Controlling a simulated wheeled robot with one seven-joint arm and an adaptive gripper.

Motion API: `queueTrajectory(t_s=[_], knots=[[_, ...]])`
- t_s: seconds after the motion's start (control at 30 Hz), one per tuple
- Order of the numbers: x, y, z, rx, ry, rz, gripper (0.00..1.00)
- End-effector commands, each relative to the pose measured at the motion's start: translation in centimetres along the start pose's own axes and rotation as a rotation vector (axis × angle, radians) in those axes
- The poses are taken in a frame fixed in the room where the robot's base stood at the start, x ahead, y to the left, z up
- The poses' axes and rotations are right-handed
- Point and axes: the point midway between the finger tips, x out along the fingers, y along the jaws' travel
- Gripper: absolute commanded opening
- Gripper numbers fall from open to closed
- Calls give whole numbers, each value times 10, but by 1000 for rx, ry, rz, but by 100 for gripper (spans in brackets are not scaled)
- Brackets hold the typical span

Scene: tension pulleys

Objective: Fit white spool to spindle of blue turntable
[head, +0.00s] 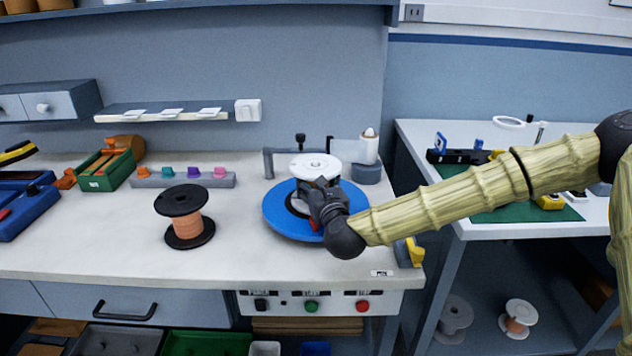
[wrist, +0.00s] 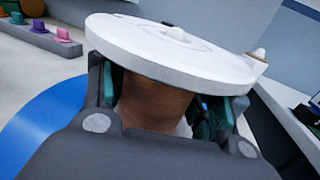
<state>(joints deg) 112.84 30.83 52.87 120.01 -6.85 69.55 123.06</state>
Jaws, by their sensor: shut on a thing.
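The white spool (head: 315,164) is in my gripper (head: 312,190), over the blue turntable (head: 278,212). In the wrist view my gripper (wrist: 165,105) is shut around the brown-wound core of the white spool (wrist: 175,45), under its wide white top flange. The flange looks tilted in that view. The blue turntable (wrist: 40,125) shows at the lower left there. The spindle is hidden, and so is the spool's lower end. I cannot tell whether the spool is around the spindle or above it.
A black spool with copper winding (head: 187,228) stands left of the turntable. A row of coloured knobs (head: 183,178) lies behind it. A grey post and bar (head: 268,163) and a white cone (head: 369,147) stand behind the turntable.

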Motion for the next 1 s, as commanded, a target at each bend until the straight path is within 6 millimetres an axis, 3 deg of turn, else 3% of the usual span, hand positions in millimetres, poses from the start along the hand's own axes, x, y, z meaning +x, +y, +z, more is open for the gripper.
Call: queueTrajectory(t_s=[0.7,0.73,0.87,1.0], knots=[[0,2,-5,0,3,2,13],[0,2,-5,0,3,2,63],[-1,2,-5,0,3,2,86],[-1,2,-6,-1,4,2,86]])
